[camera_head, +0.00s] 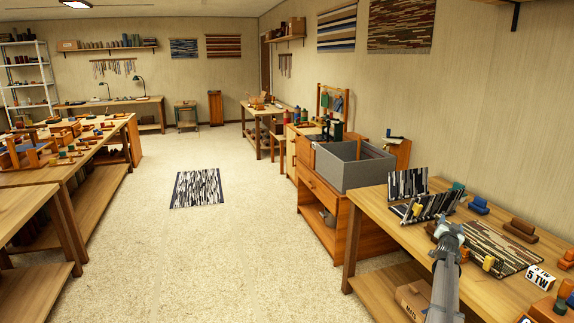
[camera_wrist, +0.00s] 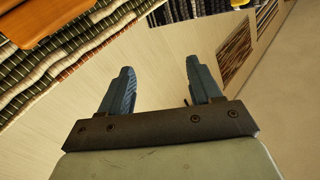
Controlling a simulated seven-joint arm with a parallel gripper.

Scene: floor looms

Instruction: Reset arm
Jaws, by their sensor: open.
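My arm reaches up from the bottom right of the head view over a wooden table. My gripper (camera_head: 447,228) is above the table, near a dark striped woven mat (camera_head: 492,246). In the wrist view the two blue fingers of my gripper (camera_wrist: 158,80) stand wide apart, with only a plain pale surface showing between them. A woven striped piece (camera_wrist: 60,60) and an orange wooden object (camera_wrist: 35,20) lie beyond the left finger. The exact height of the fingers above the table cannot be told.
Black-and-white striped racks (camera_head: 408,184), a blue block (camera_head: 479,205), a brown wooden piece (camera_head: 520,230) and a sign block (camera_head: 540,277) stand on the table. A grey open bin (camera_head: 352,168) sits on the cabinet beyond. Open floor with a striped rug (camera_head: 197,188) lies left.

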